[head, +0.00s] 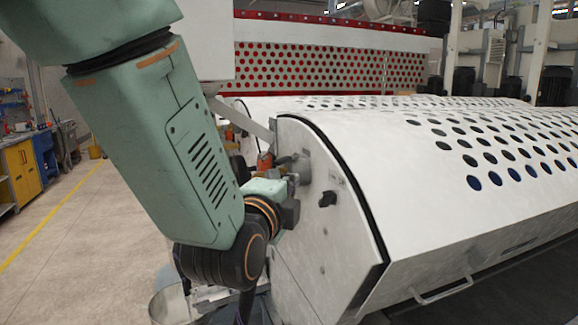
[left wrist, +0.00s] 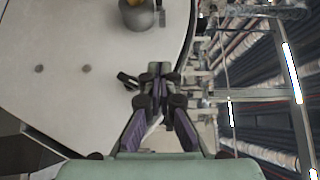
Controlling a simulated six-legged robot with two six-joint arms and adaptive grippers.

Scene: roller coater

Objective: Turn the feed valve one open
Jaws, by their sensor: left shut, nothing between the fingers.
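My left gripper (left wrist: 157,72) is shut and empty in the left wrist view, its two fingers together in front of a pale end panel. A small black handle (left wrist: 126,80) sits on that panel just left of the fingertips, with a gap between them. In the head view, a black handle (head: 327,198) is on the white end panel of the machine, right of my left wrist. No valve label is readable, so I cannot tell for certain which fitting is feed valve one. My left fingertips are hard to make out in the head view. My right gripper is not in view.
A grey round fitting (left wrist: 138,15) stands out from the panel, above the fingers in the left wrist view. The white perforated cover (head: 440,150) fills the right of the head view. Open floor (head: 85,240) lies to the left.

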